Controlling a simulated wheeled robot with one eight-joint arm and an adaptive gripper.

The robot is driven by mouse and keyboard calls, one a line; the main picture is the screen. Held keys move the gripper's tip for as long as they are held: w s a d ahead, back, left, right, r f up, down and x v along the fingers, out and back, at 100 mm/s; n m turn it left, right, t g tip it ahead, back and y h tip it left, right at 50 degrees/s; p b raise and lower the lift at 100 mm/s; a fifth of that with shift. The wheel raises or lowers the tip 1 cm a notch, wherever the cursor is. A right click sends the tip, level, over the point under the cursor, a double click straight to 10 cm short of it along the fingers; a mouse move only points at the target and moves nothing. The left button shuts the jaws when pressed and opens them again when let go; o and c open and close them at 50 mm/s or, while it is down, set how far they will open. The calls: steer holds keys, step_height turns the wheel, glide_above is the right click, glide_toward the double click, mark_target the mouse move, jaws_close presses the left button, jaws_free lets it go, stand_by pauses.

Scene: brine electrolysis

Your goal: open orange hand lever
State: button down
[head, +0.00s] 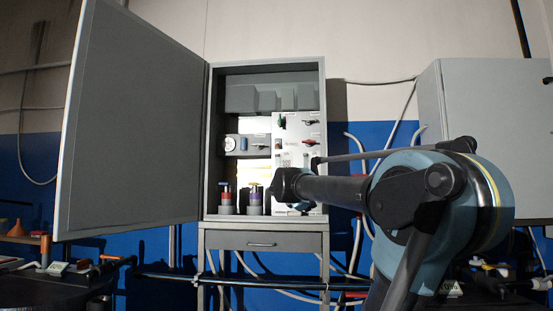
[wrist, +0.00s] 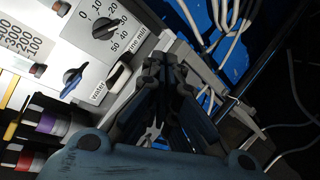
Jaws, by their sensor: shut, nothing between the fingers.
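Several orange parts show in the head view, and I cannot tell which is the hand lever. An upright orange handle (head: 44,250) stands at the far left, and a lying orange handle (head: 110,257) is beside it near the dark pipe. My gripper (wrist: 165,65) is shut and empty in the wrist view, close to the right edge of the control panel. In the head view my arm reaches toward the cabinet and hides part of its right side.
The open cabinet door (head: 135,120) stands wide on the left. The panel has a dial (wrist: 103,28), a blue knob (wrist: 72,78) and a toggle switch (wrist: 119,76). A purple fitting (head: 254,197) stands beside the red one. A closed grey box (head: 490,105) and cables are at the right.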

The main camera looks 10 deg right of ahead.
steer(key=w+a+r+n+t, duration=0.45)
steer(key=w+r+n, duration=0.3)
steer(key=r, duration=0.55)
steer(key=n+t+y, duration=0.3)
steer(key=n, duration=0.5)
glide_toward(277, 145)
step_height(277, 145, down, 4)
steer(key=s, duration=0.2)
steer(key=shift+w+a+r+g, duration=0.15)
steer(key=shift+g, duration=0.1)
steer(key=shift+x, duration=5)
steer(key=shift+a, duration=0.3)
steer(key=shift+y, duration=0.3)
steer(key=shift+d+g, duration=0.15)
steer(key=shift+g, duration=0.25)
